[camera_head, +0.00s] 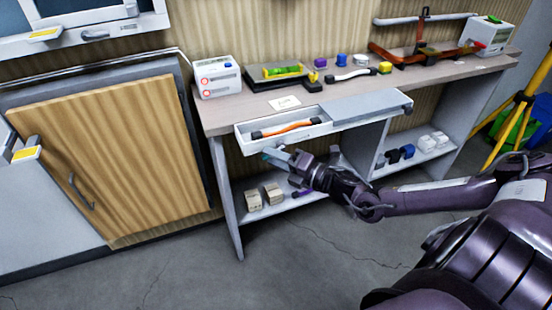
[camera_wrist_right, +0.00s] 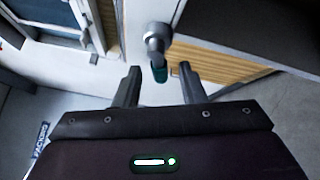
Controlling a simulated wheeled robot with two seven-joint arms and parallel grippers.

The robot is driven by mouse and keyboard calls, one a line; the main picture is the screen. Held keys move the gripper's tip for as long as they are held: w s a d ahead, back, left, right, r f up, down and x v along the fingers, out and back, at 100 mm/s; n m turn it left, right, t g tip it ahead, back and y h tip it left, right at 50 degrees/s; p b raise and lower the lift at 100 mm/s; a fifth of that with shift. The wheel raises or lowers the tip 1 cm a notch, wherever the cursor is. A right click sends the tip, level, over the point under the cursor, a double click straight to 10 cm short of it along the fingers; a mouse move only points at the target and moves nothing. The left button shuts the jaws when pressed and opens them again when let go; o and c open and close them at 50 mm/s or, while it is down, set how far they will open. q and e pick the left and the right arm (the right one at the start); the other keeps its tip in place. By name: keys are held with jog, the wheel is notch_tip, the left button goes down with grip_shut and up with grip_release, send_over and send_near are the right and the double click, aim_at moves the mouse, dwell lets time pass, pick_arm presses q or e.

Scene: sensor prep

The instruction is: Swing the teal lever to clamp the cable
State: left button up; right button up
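My right gripper (camera_head: 276,156) is just below the front left of the open drawer. In the right wrist view its two fingers (camera_wrist_right: 160,70) are apart. An orange cable (camera_head: 288,130) with dark ends lies in the drawer. A white cable (camera_head: 350,75) with dark ends lies on the bench. My left gripper is out of view.
The drawer (camera_head: 243,138) sticks out from the bench (camera_head: 225,117) above my right gripper. Beige blocks (camera_head: 263,196) stand on the shelf below. A wooden cabinet door (camera_head: 110,160) is at left. A yellow tripod (camera_head: 515,110) stands at right. The floor in front is clear.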

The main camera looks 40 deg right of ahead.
grip_shut()
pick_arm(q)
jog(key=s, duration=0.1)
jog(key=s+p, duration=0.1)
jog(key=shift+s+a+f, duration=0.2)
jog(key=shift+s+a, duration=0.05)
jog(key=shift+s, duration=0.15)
pick_arm(e)
jog(key=m+t, duration=0.2)
jog(key=shift+a+r+m, duration=0.1)
jog(key=shift+r+m, duration=0.25)
jog(key=shift+m, duration=0.05)
grip_release()
